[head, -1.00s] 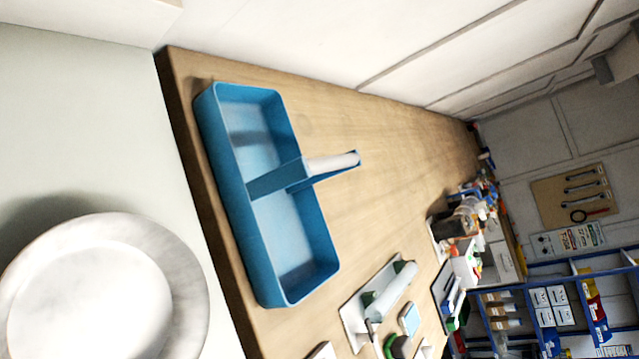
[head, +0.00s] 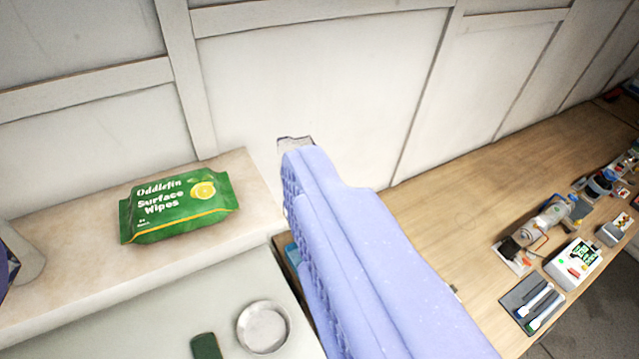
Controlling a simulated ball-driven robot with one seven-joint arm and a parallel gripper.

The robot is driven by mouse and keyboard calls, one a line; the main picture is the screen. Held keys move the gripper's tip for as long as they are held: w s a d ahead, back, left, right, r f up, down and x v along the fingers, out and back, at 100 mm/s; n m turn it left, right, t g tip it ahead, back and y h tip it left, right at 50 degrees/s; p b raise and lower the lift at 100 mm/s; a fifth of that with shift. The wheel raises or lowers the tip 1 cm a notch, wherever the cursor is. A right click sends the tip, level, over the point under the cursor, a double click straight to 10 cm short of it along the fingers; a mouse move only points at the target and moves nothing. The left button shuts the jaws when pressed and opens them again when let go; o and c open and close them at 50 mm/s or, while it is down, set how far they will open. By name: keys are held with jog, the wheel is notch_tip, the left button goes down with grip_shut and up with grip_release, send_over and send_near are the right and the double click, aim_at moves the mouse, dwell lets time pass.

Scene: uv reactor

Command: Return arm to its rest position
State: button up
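A large lavender part of my arm reaches from the lower right up to the middle of the view. Its left side is ribbed, and a small see-through tip shows at its upper end. This end appears to be my gripper (head: 296,146), but I cannot make out two separate fingers or a gap. No held object can be seen. The tip shows in front of the white wall panel, above the gap between the ledge and the wooden bench.
A green wipes pack (head: 180,207) lies on the beige ledge (head: 70,290). A round metal dish (head: 263,327) and a dark green item (head: 206,346) sit on the pale surface below. The wooden bench (head: 440,215) holds equipment at right. My arm hides much of its near end.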

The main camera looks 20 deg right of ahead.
notch_tip(320, 180, down, 10)
jog(key=b, duration=0.9)
jog(key=shift+r+b, duration=0.15)
jog(key=shift+b, duration=0.2)
